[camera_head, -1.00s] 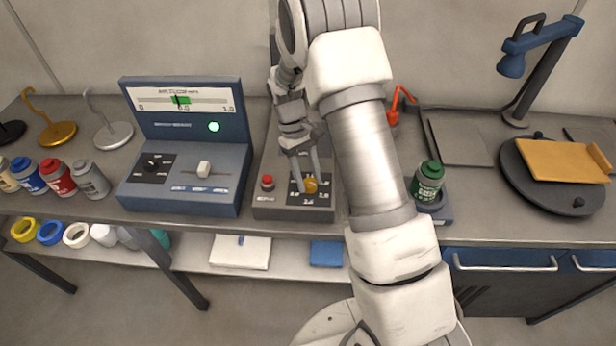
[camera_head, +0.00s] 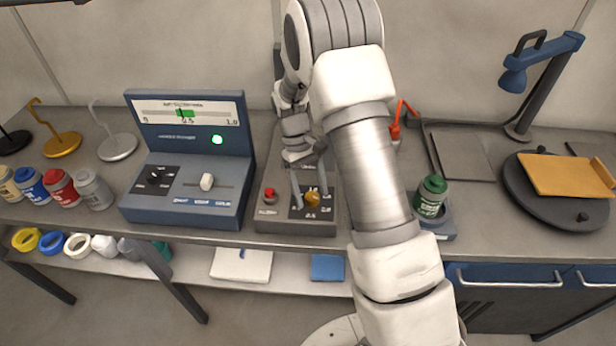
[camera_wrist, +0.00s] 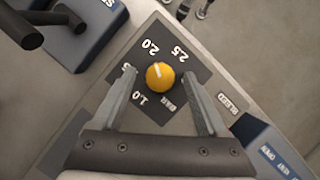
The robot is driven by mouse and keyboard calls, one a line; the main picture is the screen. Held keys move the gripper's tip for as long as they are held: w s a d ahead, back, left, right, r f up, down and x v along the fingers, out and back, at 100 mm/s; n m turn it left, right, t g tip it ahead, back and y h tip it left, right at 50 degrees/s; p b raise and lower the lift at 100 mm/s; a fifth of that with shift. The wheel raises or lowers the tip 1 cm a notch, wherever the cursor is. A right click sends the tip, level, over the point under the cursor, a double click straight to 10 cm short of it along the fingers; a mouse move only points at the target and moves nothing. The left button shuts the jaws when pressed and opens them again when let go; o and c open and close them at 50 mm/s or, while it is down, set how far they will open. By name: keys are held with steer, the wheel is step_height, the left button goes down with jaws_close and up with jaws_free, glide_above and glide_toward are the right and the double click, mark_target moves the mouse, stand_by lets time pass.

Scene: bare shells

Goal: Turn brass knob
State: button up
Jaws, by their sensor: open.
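The brass knob (camera_head: 312,199) is a small round yellow knob on a dark dial plate with numbers, on top of a grey box (camera_head: 270,226). In the wrist view the knob (camera_wrist: 160,75) has a white pointer line and sits between the two fingers. My gripper (camera_head: 308,194) is open, pointing down over the dial. In the wrist view the gripper (camera_wrist: 158,73) has a finger on either side of the knob, with a gap on both sides. A red button (camera_head: 270,194) is on the same box, left of the dial.
A blue console (camera_head: 185,190) with a slider, dark knob and lit green lamp stands left of the box. A green jar (camera_head: 430,197) stands to the right beyond my arm. Several jars line the bench at left. The bench front edge is just before the box.

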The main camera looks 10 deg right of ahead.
steer(key=v, duration=1.7)
steer(key=shift+r, duration=0.2)
steer(key=s+d+r+m+t+y, duration=0.15)
steer(key=s+r+t, duration=0.35)
steer(key=s+r, duration=0.75)
steer(key=s+f+m+t, duration=0.2)
steer(key=s+t, duration=0.3)
steer(key=s, duration=1)
steer(key=shift+d, duration=0.45)
